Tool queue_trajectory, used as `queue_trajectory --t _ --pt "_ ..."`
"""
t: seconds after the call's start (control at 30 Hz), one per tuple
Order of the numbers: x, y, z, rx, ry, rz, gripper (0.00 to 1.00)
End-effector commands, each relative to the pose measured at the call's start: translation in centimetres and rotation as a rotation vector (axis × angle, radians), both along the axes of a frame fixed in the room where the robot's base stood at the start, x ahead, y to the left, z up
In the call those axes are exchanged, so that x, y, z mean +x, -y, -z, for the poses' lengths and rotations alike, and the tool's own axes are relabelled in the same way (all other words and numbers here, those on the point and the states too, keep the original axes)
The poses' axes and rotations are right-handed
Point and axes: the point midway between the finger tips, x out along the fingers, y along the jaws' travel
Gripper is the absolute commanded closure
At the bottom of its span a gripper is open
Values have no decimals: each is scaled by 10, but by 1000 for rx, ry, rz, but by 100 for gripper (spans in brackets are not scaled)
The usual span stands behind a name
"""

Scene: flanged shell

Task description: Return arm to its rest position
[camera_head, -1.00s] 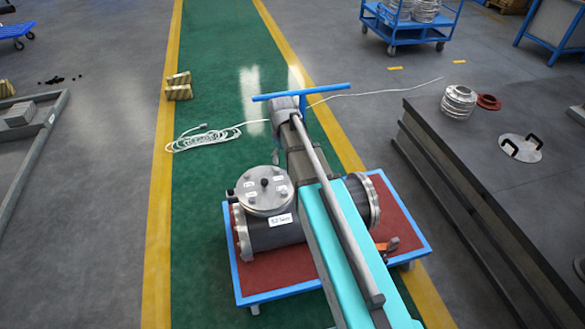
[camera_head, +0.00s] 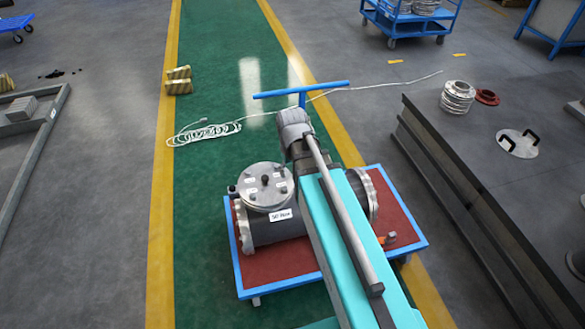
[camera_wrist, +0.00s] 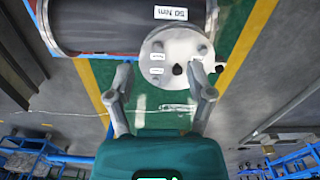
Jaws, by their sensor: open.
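My gripper (camera_wrist: 160,97) shows in the wrist view with its two grey fingers spread apart and nothing between them. Past its fingertips in that view is the round bolted lid (camera_wrist: 176,50) of the flanged shell. In the head view my turquoise arm reaches forward over the cart, and my gripper is hidden there behind my own arm. The flanged shell (camera_head: 277,231) lies on the cart, with its lid (camera_head: 265,187) facing up and a white torque label on its side. My arm covers part of the shell's middle.
The blue-framed cart (camera_head: 275,267) with a red top stands on the green lane. A white cable (camera_head: 207,133) lies coiled on the floor behind it. A dark platform (camera_head: 480,170) with flanges and a handled plate is at the right. A metal frame (camera_head: 40,140) is at the left.

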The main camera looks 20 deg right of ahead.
Motion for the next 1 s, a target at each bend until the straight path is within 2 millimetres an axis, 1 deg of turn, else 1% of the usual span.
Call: queue_trajectory --t 0.37,0.47,0.6,0.7,0.8,1.0 --pt "-1 0 0 0 0 3 31" --pt "-10 0 -4 0 0 16 31" --pt "-36 0 -14 0 0 70 31" --pt "-50 2 -19 0 0 110 31" --pt "-54 2 -19 0 0 127 31" --pt "-52 2 -18 0 0 128 31"
